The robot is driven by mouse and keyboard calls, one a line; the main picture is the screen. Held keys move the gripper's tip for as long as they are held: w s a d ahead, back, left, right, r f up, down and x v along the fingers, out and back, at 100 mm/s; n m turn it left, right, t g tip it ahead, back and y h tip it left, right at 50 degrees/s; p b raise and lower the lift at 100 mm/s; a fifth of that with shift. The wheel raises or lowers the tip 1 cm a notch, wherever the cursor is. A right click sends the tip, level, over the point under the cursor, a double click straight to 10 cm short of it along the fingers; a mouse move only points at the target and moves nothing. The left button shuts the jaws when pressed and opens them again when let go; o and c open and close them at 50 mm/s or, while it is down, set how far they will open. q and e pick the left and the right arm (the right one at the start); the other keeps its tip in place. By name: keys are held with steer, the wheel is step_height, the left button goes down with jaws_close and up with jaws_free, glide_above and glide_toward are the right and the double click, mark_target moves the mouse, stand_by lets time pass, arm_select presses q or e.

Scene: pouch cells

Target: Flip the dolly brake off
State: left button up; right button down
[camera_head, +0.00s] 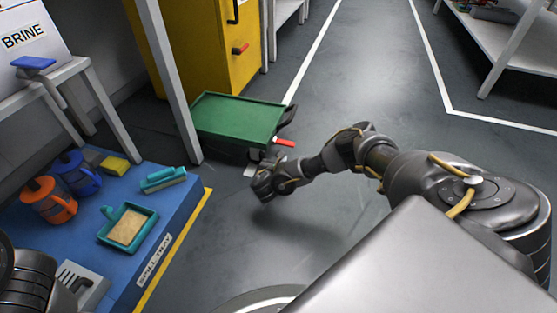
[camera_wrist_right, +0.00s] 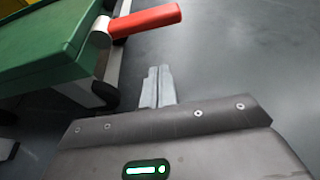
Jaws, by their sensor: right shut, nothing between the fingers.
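The green dolly (camera_head: 238,118) stands on the floor in front of the yellow cabinet. Its red brake lever (camera_head: 284,143) sticks out to the right from its near right corner, roughly level. In the right wrist view the lever (camera_wrist_right: 146,20) extends from a pale round hub on the green dolly (camera_wrist_right: 45,42). My right gripper (camera_head: 250,169) is low beside that corner, on the near side of the lever. In the wrist view its fingers (camera_wrist_right: 159,72) are shut and empty, below the lever and apart from it in the picture. My left gripper is out of view.
A blue spill tray (camera_head: 188,199) at left holds an orange jug (camera_head: 48,200), a blue jug (camera_head: 77,174), a teal dustpan (camera_head: 127,228) and a brush (camera_head: 163,180). A yellow cabinet (camera_head: 200,40) stands behind the dolly.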

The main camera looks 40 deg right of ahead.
mark_target(284, 143)
steer(key=shift+w+d+f+b, duration=0.6)
steer(key=shift+d+f, duration=0.15)
steer(key=shift+d, duration=0.1)
steer(key=shift+r+b, duration=0.7)
steer(key=shift+r, duration=1.7)
